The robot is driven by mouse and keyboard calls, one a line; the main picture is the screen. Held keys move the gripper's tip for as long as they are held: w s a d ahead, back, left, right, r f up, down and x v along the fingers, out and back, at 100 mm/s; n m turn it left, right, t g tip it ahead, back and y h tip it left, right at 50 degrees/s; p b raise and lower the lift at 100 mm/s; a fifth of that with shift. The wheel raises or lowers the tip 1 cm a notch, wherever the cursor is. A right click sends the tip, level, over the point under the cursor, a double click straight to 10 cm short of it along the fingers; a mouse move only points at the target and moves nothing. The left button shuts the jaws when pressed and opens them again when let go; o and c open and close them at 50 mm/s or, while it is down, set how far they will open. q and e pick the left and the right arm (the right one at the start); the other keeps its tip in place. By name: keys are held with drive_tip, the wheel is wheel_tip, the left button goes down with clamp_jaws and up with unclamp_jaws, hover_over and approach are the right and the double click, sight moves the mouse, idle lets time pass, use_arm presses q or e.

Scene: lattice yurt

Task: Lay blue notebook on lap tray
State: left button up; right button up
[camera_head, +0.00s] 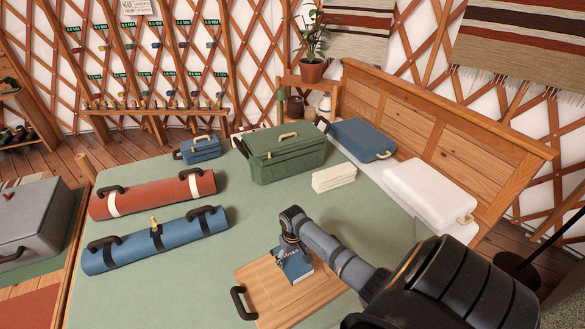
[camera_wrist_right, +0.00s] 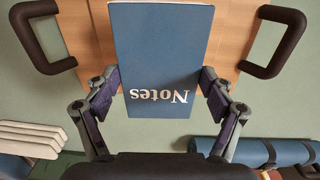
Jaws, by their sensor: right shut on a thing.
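The blue notebook (camera_head: 294,266), with "Notes" on its cover in the right wrist view (camera_wrist_right: 160,50), is between the fingers of my right gripper (camera_head: 290,243). The fingers press on its two sides in the right wrist view (camera_wrist_right: 160,82). The notebook is over the wooden lap tray (camera_head: 322,292), which has dark handles; the tray also shows behind it in the right wrist view (camera_wrist_right: 240,35). I cannot tell whether the notebook touches the tray. My forearm hides part of the tray. My left gripper is not in view.
The tray lies on a green bed cover. A white stack (camera_head: 334,178), a green case (camera_head: 283,155), a blue case (camera_head: 362,139) and a white case (camera_head: 429,190) are beyond it. Red (camera_head: 155,193) and blue (camera_head: 165,238) rolls lie left. Cover left of the tray is clear.

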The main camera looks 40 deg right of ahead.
drive_tip(key=shift+w+f, duration=0.1)
drive_tip(key=shift+f, duration=0.3)
drive_tip(key=shift+w+d, duration=0.1)
drive_tip(key=shift+d, duration=0.1)
drive_tip(key=shift+w+d+f, duration=0.1)
drive_tip(key=shift+r+p, duration=0.3)
drive_tip(key=shift+p, duration=0.25)
wheel_tip(320, 180, down, 6)
drive_tip(key=b, duration=0.3)
drive_tip(key=shift+b, duration=0.4)
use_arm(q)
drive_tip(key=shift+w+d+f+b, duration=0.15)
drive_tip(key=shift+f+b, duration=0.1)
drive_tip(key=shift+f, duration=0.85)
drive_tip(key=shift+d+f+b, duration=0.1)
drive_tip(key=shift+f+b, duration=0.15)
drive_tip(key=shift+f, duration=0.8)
use_arm(e)
drive_tip(key=shift+f, duration=1.2)
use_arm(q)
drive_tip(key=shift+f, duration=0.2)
use_arm(e)
drive_tip(key=shift+f, duration=0.35)
drive_tip(key=o, duration=1.3)
